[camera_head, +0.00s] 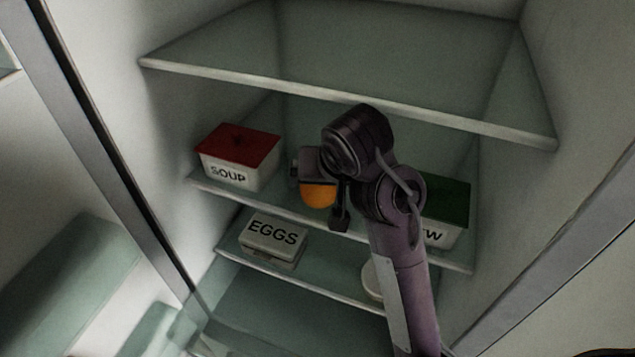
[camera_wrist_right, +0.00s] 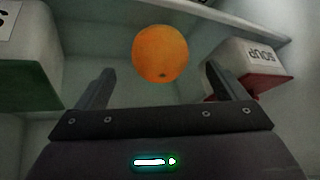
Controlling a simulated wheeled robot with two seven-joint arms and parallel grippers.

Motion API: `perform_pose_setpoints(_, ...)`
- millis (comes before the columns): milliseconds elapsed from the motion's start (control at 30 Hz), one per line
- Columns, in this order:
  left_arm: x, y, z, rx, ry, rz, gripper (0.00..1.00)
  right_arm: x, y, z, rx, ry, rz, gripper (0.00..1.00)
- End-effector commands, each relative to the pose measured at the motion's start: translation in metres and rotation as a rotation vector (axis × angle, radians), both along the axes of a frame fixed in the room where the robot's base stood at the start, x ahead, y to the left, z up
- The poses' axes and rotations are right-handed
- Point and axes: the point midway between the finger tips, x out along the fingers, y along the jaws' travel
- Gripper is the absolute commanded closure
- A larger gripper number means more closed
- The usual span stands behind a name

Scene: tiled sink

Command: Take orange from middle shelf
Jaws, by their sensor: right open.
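The orange (camera_head: 318,195) sits on the middle glass shelf (camera_head: 270,204) of the fridge, partly hidden by my right gripper in the head view. My right gripper (camera_head: 322,205) reaches in at the middle shelf beside the orange. In the right wrist view the two fingers (camera_wrist_right: 160,85) are spread wide, and the orange (camera_wrist_right: 160,53) shows whole, ahead of and between the fingertips. Neither finger visibly touches it. My left gripper is in neither view.
A red-lidded soup box (camera_head: 238,157) stands left of the orange. A green-lidded box (camera_head: 446,209) stands to the right, partly behind my arm. The upper shelf (camera_head: 340,95) is close above my arm. An eggs box (camera_head: 274,239) and a partly hidden pale object (camera_head: 372,280) are on the shelf below.

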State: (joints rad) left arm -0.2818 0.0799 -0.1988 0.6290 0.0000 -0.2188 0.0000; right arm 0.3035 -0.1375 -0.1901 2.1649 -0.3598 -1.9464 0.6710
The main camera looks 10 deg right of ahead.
Motion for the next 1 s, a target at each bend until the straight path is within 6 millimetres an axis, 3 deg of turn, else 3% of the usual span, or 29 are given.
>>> perform_pose_setpoints(100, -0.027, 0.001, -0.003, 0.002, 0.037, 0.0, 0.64, 0.004, 0.001, -0.008, -0.001, 0.002, 0.002, 0.08)
perform_pose_setpoints(233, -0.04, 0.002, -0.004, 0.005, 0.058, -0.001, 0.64, 0.014, 0.001, -0.025, -0.003, 0.004, 0.002, 0.08)
perform_pose_setpoints(433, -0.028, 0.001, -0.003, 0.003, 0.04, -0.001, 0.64, 0.027, 0.003, -0.045, -0.002, 0.003, 0.002, 0.08)
perform_pose_setpoints(600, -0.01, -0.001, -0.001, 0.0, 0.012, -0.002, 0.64, 0.029, 0.003, -0.048, 0.0, 0.001, 0.002, 0.08)
perform_pose_setpoints(700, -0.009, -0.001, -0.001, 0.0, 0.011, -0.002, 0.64, 0.029, 0.003, -0.048, 0.0, 0.001, 0.002, 0.08)
perform_pose_setpoints(1000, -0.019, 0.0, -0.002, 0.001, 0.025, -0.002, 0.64, 0.029, 0.003, -0.047, 0.0, 0.001, 0.002, 0.48)
